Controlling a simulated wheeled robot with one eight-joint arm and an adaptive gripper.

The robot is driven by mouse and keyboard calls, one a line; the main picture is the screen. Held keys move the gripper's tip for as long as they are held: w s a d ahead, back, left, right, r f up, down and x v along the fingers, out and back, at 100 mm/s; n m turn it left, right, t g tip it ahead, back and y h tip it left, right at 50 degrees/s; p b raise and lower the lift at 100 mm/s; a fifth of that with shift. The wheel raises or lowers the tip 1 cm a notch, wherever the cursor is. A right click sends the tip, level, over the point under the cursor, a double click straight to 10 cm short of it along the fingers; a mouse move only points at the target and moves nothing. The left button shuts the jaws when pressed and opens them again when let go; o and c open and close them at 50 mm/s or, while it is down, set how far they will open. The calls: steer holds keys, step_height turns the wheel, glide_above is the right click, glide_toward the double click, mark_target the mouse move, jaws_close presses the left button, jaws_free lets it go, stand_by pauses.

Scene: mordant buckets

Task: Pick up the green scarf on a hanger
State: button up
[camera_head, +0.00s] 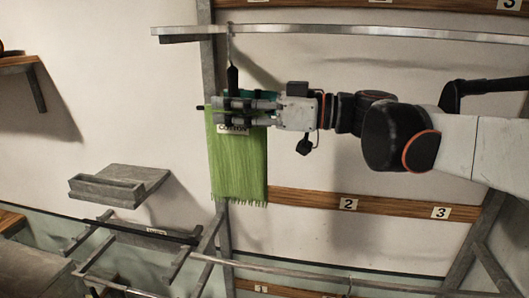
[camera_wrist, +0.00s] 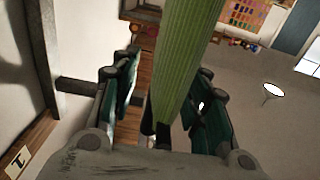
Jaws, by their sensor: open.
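The green scarf (camera_head: 238,170) hangs on a dark hanger (camera_head: 233,78) from the upper metal rail (camera_head: 345,32), with its fringed edge at the bottom. My gripper (camera_head: 225,110) reaches in from the right, level with the top of the scarf, and covers part of the hanger there. In the wrist view, the scarf (camera_wrist: 187,60) runs between the two spread fingers of my gripper (camera_wrist: 168,75). The gripper is open, with gaps beside the cloth; contact with the hanger body cannot be told.
A metal post (camera_head: 207,60) stands close behind the scarf. A numbered wooden strip (camera_head: 390,207) runs along the wall to the right. A small grey shelf (camera_head: 120,184) and a lower metal rack (camera_head: 145,234) are at the left. Bare wall lies left of the scarf.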

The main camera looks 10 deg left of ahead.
jaws_close()
steer(key=shift+r, duration=0.1)
